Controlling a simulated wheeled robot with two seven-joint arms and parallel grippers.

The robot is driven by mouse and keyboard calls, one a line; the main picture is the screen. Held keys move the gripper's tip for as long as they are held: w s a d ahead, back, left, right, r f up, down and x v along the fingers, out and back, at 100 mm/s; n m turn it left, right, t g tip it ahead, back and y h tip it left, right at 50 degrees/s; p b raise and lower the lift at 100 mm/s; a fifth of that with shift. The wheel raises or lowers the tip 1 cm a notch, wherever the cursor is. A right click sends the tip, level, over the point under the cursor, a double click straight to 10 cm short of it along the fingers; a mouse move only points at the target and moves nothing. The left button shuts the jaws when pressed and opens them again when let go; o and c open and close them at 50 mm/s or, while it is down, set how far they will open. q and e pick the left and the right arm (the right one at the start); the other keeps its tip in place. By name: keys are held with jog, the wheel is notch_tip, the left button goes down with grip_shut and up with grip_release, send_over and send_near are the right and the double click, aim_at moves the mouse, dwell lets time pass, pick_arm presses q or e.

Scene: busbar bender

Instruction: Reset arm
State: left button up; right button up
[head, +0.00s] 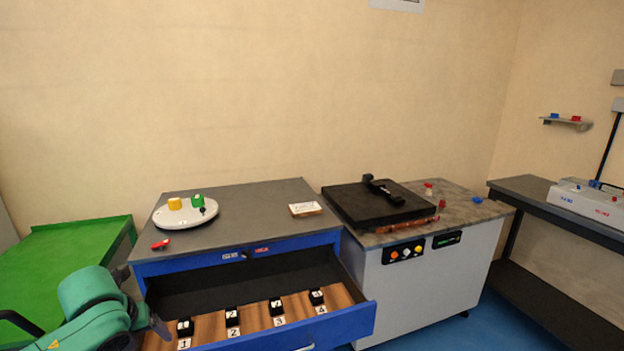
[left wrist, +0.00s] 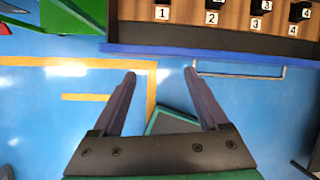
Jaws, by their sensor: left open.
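The open drawer (left wrist: 200,50) lies beyond the fingertips. The black bender (head: 380,203) sits on the stone-topped cabinet right of the drawer unit, with a copper bar (head: 405,223) along its front edge. My right gripper is not in view.
The pulled-out blue drawer (head: 340,325) holds several black blocks in numbered places. On the grey top (head: 255,225) stand a white round tray (head: 185,217) with yellow and green pieces, and a small white dish (head: 305,209). A green table (head: 60,250) stands left; a bench (head: 545,200) stands right.

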pick_arm(q)
jog(key=s+d+f+n+h, duration=0.3)
jog(key=s+d+f+n, duration=0.5)
jog(key=d+f+n, duration=0.75)
jog(key=s+a+n+g+y, duration=0.15)
jog(key=s+a+n, duration=0.5)
jog(key=n, duration=0.65)
jog(key=s+d+f+b, duration=0.1)
jog(key=s+f, duration=0.2)
jog(key=f, duration=1)
jog(key=s+f+b, duration=0.2)
jog(key=f, duration=1.1)
jog(key=s+a+f+g+b, duration=0.1)
jog(key=s+a+f+g, duration=0.1)
jog(key=s+f, duration=1.2)
jog(key=shift+s+a+f, duration=0.15)
jog(key=shift+s+a, duration=0.05)
jog(key=shift+s, duration=0.65)
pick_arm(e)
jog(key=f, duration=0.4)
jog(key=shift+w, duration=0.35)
pick_arm(q)
jog(key=shift+m+y, duration=0.25)
